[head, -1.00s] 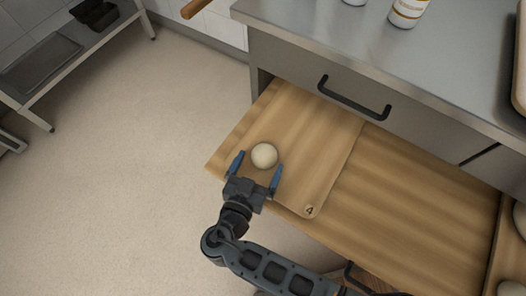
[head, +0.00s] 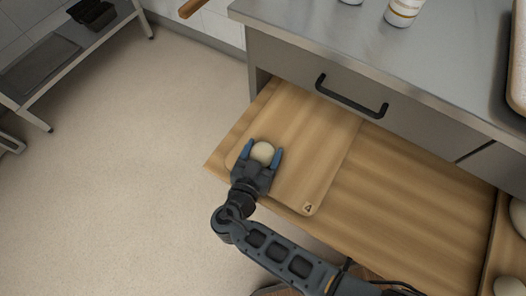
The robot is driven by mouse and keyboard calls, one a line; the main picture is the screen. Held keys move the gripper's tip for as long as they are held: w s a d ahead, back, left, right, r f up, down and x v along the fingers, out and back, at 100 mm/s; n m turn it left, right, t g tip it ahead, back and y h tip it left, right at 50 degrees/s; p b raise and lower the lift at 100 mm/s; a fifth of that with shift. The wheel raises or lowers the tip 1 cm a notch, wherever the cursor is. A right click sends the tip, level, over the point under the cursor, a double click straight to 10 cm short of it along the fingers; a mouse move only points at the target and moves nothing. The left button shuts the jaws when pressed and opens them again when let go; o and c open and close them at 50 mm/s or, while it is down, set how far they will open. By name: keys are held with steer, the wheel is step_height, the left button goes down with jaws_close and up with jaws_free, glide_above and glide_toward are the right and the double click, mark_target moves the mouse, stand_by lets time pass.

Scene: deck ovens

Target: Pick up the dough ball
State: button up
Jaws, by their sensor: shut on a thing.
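The dough ball (head: 263,152) is pale, round and smooth, over the left part of a wooden board (head: 318,160) marked 4. My gripper (head: 262,155) has its two blue fingers on either side of the ball and is shut on it. The ball's lower edge is hidden by the gripper body. I cannot tell whether the ball is touching the board or is slightly above it.
The board lies on a wooden pull-out surface (head: 400,215). Just behind it rises a steel cabinet front with a black handle (head: 351,95). Bottles (head: 403,11) stand on the steel counter above. More pale dough (head: 509,287) shows at the right edge. Open floor lies left.

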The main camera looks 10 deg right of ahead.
steer(key=c, duration=0.3)
steer(key=shift+r, duration=0.1)
